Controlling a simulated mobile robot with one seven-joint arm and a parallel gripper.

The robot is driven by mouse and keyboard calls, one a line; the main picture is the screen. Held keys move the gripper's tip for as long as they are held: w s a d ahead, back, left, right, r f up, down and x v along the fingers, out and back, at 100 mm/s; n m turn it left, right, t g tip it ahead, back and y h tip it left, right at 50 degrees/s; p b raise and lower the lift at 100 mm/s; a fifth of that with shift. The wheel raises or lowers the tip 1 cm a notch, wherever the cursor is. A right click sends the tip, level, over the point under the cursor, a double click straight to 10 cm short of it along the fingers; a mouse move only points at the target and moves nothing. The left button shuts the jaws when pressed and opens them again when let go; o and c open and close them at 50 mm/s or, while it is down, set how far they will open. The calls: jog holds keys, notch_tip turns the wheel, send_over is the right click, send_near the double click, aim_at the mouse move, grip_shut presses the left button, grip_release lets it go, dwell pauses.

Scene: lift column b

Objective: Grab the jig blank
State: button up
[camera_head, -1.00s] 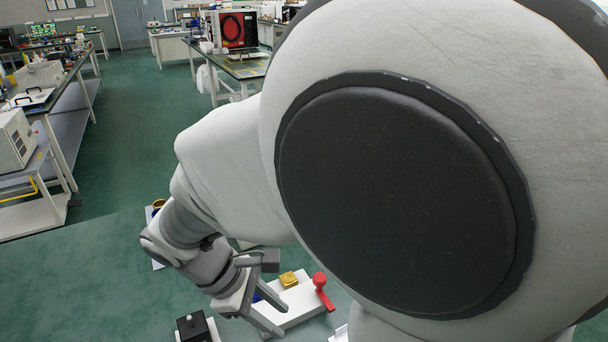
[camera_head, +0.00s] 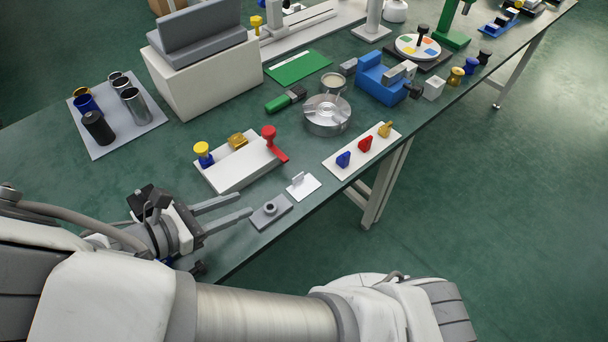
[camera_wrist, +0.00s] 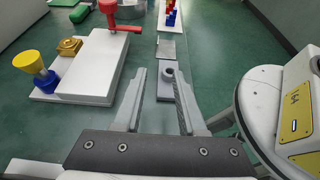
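No part is labelled as the jig blank. A gold block (camera_head: 238,140) sits on the white fixture (camera_head: 240,172) between a yellow-topped blue post (camera_head: 204,154) and a red clamp (camera_head: 269,139). The gold block also shows at upper left in the wrist view (camera_wrist: 69,47). My gripper (camera_head: 243,204) is open and empty, in front of the fixture near the table's edge. Its fingers point toward a small grey plate (camera_head: 281,216) with a round boss. In the wrist view this plate (camera_wrist: 164,94) shows between the fingertips; contact cannot be told.
A small white plate with an upright tab (camera_head: 304,186) lies just beyond the grey plate. A strip with blue, red and yellow pieces (camera_head: 341,167) lies farther right. A tray of cups (camera_head: 145,125) stands at left. The table's front edge is close to my gripper.

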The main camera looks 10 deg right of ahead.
jog(key=b, duration=0.2)
send_near(292, 180)
jog(key=shift+w+d+f, duration=0.2)
jog(key=shift+d+f, duration=0.3)
jog(key=shift+d, duration=0.1)
jog(key=shift+w+d+f, duration=0.25)
jog(key=shift+d+f, duration=0.25)
jog(key=shift+d, duration=0.1)
jog(key=shift+w+r+b+x, duration=0.1)
jog(key=shift+b+x, duration=0.3)
jog(key=shift+x, duration=0.6)
jog(key=shift+w+r+b+x, duration=0.15)
jog(key=shift+b+x, duration=0.25)
jog(key=shift+x, duration=0.6)
jog(key=shift+w+r+b+x, duration=0.1)
jog(key=shift+b+x, duration=0.3)
jog(key=shift+x, duration=0.6)
jog(key=shift+c, duration=0.2)
grip_shut()
